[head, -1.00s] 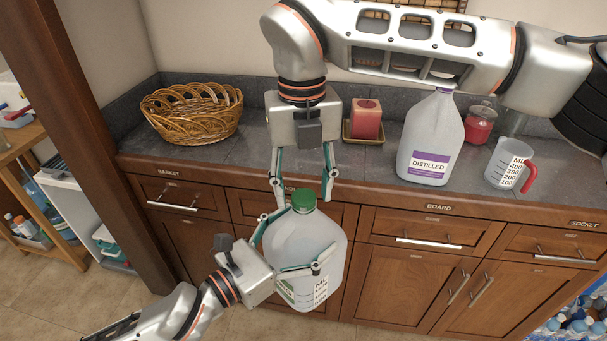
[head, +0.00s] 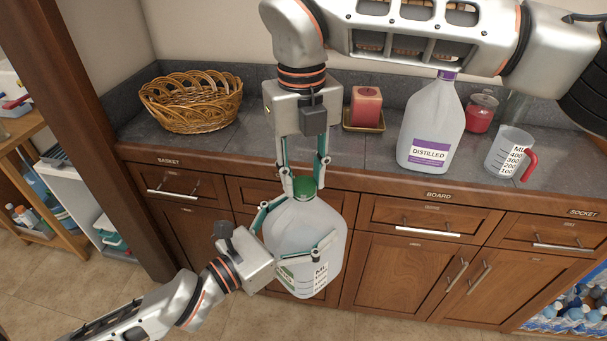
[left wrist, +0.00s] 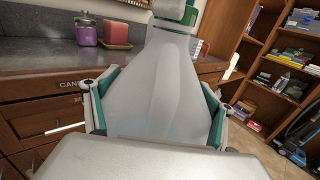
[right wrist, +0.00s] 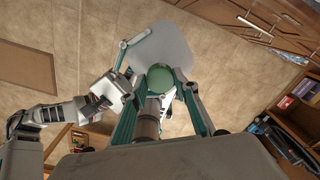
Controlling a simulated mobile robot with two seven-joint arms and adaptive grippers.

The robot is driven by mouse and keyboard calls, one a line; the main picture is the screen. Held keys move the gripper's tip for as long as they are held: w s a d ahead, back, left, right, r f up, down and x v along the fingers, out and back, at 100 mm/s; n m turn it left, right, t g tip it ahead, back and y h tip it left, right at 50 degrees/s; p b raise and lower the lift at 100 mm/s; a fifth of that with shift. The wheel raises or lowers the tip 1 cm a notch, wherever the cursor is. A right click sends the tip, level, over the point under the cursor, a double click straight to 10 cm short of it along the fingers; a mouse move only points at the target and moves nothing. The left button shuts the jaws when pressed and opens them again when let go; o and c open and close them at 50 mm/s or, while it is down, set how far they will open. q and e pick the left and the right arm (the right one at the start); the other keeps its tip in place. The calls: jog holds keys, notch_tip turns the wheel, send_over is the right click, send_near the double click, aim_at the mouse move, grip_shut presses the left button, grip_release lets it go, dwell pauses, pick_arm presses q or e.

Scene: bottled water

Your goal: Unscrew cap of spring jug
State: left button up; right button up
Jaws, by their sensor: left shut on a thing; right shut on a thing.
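The spring jug (head: 305,235) is a translucent white jug with a green cap (head: 304,186), held upright in the air in front of the counter. Its label is partly hidden by a finger. My left gripper (head: 293,238) is shut on the jug's body from the lower left; the left wrist view shows the jug (left wrist: 165,85) filling the space between its fingers. My right gripper (head: 304,188) points down from above, its fingers closed on either side of the cap. In the right wrist view the green cap (right wrist: 160,78) sits between the fingertips, above the jug body (right wrist: 165,45).
The counter (head: 265,145) behind holds a wicker basket (head: 190,102), a red candle (head: 366,105) on a tray, a distilled jug (head: 432,125), a red jar (head: 480,112) and a measuring cup (head: 508,153). Drawers with handles (head: 430,231) lie close behind the spring jug.

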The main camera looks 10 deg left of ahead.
jog(key=shift+r, duration=0.25)
dwell(0.4)
jog(key=shift+r, duration=0.85)
jog(key=shift+c, duration=0.2)
